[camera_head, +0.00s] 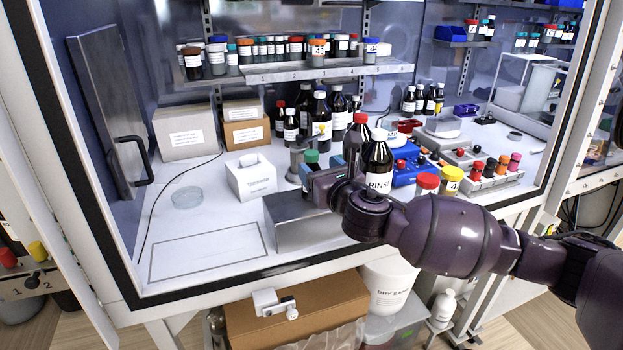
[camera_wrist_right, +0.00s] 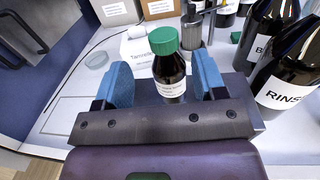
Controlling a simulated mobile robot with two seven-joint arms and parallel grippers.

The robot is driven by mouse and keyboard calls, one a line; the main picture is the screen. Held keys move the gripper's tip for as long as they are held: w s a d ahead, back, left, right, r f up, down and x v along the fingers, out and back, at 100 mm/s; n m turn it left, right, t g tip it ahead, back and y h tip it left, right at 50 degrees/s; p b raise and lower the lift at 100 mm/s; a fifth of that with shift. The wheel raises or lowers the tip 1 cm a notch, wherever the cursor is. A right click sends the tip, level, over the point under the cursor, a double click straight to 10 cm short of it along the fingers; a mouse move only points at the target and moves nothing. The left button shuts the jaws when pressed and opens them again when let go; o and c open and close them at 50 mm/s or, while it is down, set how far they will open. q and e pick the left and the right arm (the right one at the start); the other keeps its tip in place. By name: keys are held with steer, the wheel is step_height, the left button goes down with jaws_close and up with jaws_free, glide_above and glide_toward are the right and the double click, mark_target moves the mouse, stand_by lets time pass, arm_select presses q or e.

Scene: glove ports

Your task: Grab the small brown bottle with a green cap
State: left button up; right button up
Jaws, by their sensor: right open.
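The small brown bottle with a green cap (camera_wrist_right: 169,72) stands upright with a white label in the right wrist view. It lies between the two blue fingers of my right gripper (camera_wrist_right: 163,76), with a visible gap on the left side; contact on the right is unclear. In the head view the bottle's green cap (camera_head: 312,156) shows just behind my right gripper (camera_head: 318,184), which hides most of its body. My right gripper is open. My left gripper is not in view.
A tall dark bottle labelled RINSE (camera_head: 378,165) stands close right of my gripper. A white tissue box (camera_head: 252,178) stands to the left, and a grey metal block (camera_head: 300,222) is in front. The outlined floor area (camera_head: 205,252) at front left is clear.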

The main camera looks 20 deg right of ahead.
mark_target(308, 154)
steer(key=shift+w+a, duration=0.2)
steer(key=shift+w, duration=3.45)
jaws_close()
